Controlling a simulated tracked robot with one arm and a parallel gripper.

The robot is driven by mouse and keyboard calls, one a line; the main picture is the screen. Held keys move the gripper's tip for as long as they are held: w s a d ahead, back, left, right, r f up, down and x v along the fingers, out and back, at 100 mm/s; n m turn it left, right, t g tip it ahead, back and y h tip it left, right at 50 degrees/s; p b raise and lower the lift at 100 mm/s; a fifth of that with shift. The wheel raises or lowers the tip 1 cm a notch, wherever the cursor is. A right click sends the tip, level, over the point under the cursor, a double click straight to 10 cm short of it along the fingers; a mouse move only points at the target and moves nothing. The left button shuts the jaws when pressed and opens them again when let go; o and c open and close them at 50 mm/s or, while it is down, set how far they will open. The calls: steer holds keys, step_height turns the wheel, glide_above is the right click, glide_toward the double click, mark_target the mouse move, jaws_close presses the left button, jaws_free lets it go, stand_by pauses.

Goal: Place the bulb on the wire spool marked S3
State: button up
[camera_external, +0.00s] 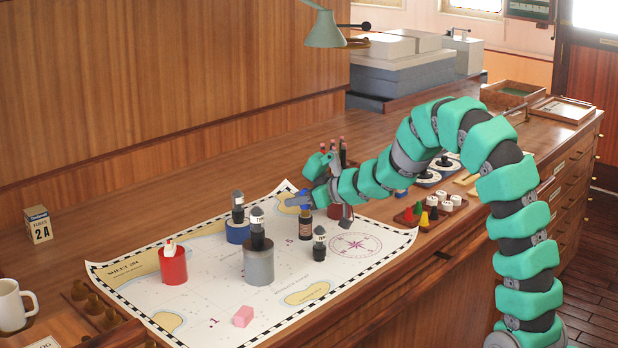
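Several small dark objects with white-marked tops stand on the chart; I cannot tell which is the bulb. One (237,207) stands on a blue cylinder (237,233), one (257,229) on a grey cylinder (259,266), and one (319,244) directly on the chart. A red cylinder (173,266) at the left has a small whitish object (170,248) on top. The cylinders look like spools, but no S3 mark is readable. My gripper (320,203) is over the far right part of the chart, beside a dark brown bottle-like object (305,225). Its fingers are too small and overlapped to tell their opening.
The chart (205,300) covers the desk's middle, with a pink block (243,316) near its front edge. A white mug (13,305) and date block (38,225) stand left. A tray of coloured pegs (424,215) is right of the chart. A lamp (325,30) hangs above.

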steer(key=shift+o, duration=0.4)
steer(key=shift+r, duration=0.1)
steer(key=shift+d+r, duration=0.1)
steer(key=p+v, duration=0.1)
steer(key=v, duration=1)
steer(key=shift+s+d+r, duration=0.15)
steer(key=shift+s+d, duration=0.1)
steer(key=shift+s, duration=0.05)
